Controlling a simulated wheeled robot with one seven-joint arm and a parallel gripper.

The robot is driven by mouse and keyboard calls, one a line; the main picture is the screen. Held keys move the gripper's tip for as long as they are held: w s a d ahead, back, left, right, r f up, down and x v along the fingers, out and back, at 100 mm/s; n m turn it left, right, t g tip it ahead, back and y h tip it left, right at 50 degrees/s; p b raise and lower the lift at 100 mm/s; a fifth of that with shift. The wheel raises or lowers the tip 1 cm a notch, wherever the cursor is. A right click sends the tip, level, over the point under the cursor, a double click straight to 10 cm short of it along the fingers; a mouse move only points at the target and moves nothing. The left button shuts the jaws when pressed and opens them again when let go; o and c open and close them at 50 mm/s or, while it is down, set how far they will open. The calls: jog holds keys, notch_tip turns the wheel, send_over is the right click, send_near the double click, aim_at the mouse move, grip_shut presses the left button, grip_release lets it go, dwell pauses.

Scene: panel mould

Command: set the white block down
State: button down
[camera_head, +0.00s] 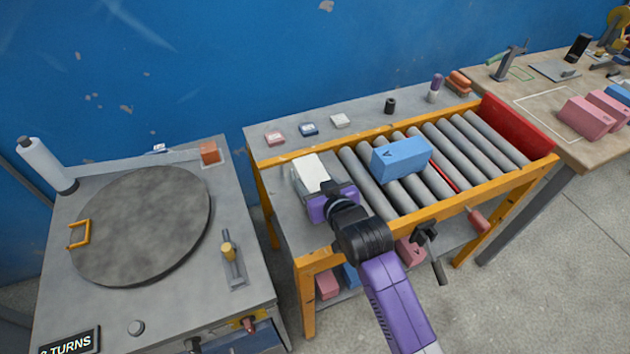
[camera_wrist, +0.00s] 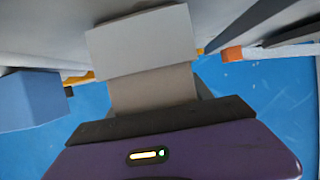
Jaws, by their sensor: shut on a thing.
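The white block (camera_head: 311,170) is at the left end of the roller table, over the flat grey plate beside the rollers. It also shows in the wrist view (camera_wrist: 142,44), at the top middle beyond my gripper. My gripper (camera_head: 328,193) is purple and black and is shut on the white block from the near side. The fingertips are hidden behind the gripper's body in the head view. I cannot tell whether the block touches the plate under it.
A blue block marked A (camera_head: 401,157) lies on the rollers (camera_head: 460,150) to the right. A red end stop (camera_head: 518,126) closes the far right. A round turntable (camera_head: 140,226) stands at left.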

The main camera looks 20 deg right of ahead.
jog(key=shift+r, duration=0.15)
jog(key=shift+c, duration=2.2)
grip_release()
jog(key=shift+f, duration=0.2)
jog(key=shift+r, duration=0.15)
jog(key=v, duration=1.2)
